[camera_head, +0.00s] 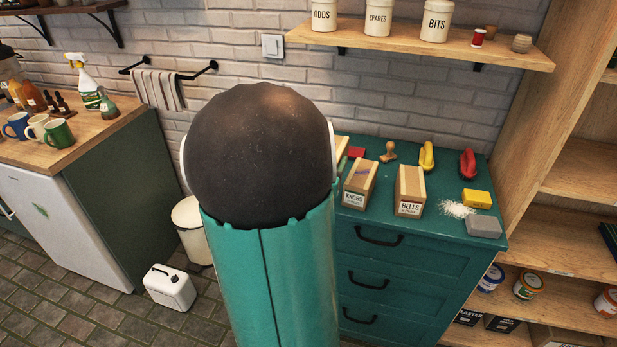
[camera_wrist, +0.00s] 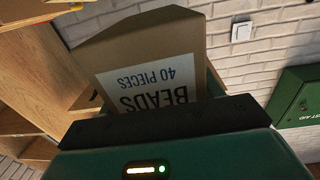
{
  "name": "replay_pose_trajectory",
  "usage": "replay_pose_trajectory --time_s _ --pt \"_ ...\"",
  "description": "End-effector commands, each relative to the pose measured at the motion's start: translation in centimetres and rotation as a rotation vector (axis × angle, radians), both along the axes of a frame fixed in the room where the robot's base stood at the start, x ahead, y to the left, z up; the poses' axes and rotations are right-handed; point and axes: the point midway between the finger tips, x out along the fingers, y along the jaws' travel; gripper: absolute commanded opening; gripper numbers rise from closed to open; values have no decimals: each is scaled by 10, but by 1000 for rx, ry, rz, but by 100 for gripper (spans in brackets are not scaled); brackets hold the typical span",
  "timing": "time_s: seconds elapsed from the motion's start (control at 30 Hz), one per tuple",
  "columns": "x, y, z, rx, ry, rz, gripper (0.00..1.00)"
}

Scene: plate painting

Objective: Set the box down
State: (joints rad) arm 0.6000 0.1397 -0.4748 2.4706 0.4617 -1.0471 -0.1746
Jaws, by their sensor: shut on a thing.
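In the wrist view, a brown cardboard box (camera_wrist: 140,55) labelled BEADS, 40 PIECES is in my gripper (camera_wrist: 155,97). Its label reads upside down in that picture. My gripper is shut on the box, with finger edges showing at both sides. The lower part of the box is hidden behind the gripper body. What is under the box does not show.
A teal drawer cabinet (camera_head: 452,218) carries a KNOBS box (camera_head: 360,186), a BELLS box (camera_head: 410,192), a stamp (camera_head: 389,152), yellow and red items, a yellow block (camera_head: 477,198), a grey block (camera_head: 483,227) and white grains. A wall shelf (camera_head: 420,44) with tins hangs above.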

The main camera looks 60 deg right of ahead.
Motion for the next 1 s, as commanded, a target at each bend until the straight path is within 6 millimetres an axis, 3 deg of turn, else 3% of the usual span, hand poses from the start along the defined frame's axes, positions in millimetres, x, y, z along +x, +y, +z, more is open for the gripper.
replay_pose_trajectory --time_s 0.4,0.63,1.0 --pt "57 -53 -35 -1 2 1 28" --pt "76 -71 -68 -1 2 0 28" --pt "94 -87 -99 1 2 0 28"
